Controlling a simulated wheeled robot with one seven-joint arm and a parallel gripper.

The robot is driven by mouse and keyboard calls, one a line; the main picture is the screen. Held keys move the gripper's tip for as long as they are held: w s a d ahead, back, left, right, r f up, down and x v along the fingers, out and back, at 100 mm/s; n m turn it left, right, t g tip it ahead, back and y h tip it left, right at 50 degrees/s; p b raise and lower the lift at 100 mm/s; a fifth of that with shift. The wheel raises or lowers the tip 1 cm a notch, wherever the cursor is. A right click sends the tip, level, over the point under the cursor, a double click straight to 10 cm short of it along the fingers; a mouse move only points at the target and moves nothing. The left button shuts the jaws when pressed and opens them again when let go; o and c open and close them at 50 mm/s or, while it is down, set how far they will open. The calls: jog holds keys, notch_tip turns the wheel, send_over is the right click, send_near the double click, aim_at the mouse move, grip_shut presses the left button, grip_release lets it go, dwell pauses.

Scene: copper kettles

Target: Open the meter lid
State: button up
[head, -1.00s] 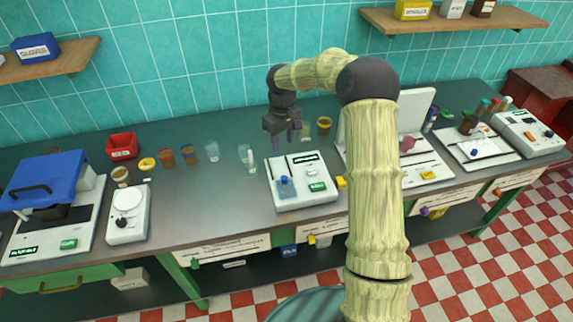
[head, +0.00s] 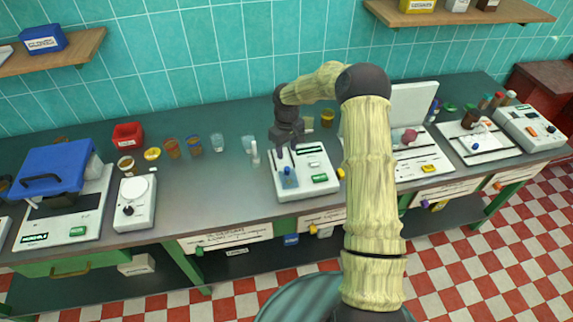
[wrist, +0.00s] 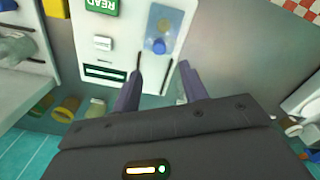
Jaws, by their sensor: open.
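The meter (head: 318,161) is a white box on the bench, with green labels and a dark slot. Its lid (head: 289,179) is a small bluish see-through cover with a blue knob, lying flat on the meter's left part. In the wrist view the meter (wrist: 115,50) appears upside down, with a green READ label, and the lid's blue knob (wrist: 159,46) shows just beyond the fingers. My gripper (head: 287,154) is open and empty, above the back left of the meter. In the wrist view the fingers of my gripper (wrist: 161,68) are apart, with the knob lying between their lines.
A white scale (head: 135,203) and a blue-lidded device (head: 55,169) stand farther left. An instrument with a raised white panel (head: 412,105) is on the right. The bench front is clear.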

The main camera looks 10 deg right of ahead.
aim_at(287, 168)
jog(key=f+p, duration=0.1)
jog(key=f, duration=0.2)
jog(key=f+p, duration=0.1)
jog(key=f, duration=0.2)
jog(key=f+p, duration=0.1)
jog(key=f, duration=0.2)
jog(key=shift+s+d+f, duration=0.1)
jog(key=shift+d+f, duration=0.15)
jog(key=shift+f, duration=0.05)
jog(key=shift+a, duration=0.1)
jog(key=shift+c, duration=0.4)
jog(key=shift+a, duration=0.1)
grip_shut()
